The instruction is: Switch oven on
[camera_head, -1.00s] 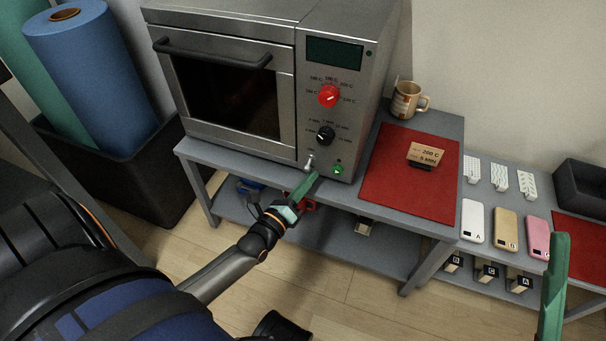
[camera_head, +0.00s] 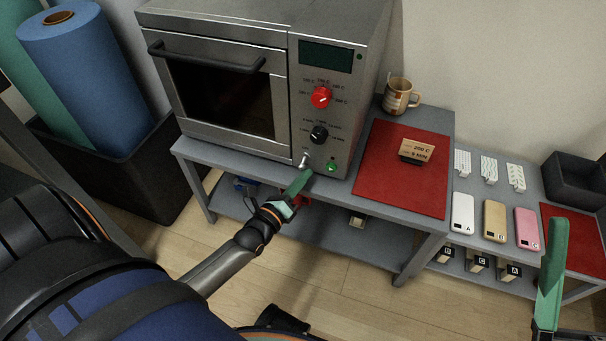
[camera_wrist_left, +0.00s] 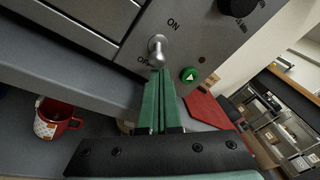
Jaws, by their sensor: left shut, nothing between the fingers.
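The oven (camera_head: 222,90) stands on a grey table with its door closed. On its panel are a red knob (camera_head: 320,97), a black knob (camera_head: 319,134), a green button (camera_head: 331,168) and a small metal toggle switch (camera_head: 304,160). In the left wrist view the toggle (camera_wrist_left: 157,48) sits between ON above and OFF below, partly covering the lower label. My left gripper (camera_head: 306,174) is shut and empty, its green fingertips (camera_wrist_left: 160,76) just below the toggle; contact is unclear. My right gripper (camera_head: 553,265) shows partly at the right edge; its opening cannot be judged.
A red mat (camera_head: 402,172) with a card reading 200 C and 5 MIN (camera_head: 416,151) lies right of the oven. A striped mug (camera_head: 400,96) stands behind it. A red mug (camera_wrist_left: 56,118) is on the lower shelf. Phone cases (camera_head: 494,220) lie farther right.

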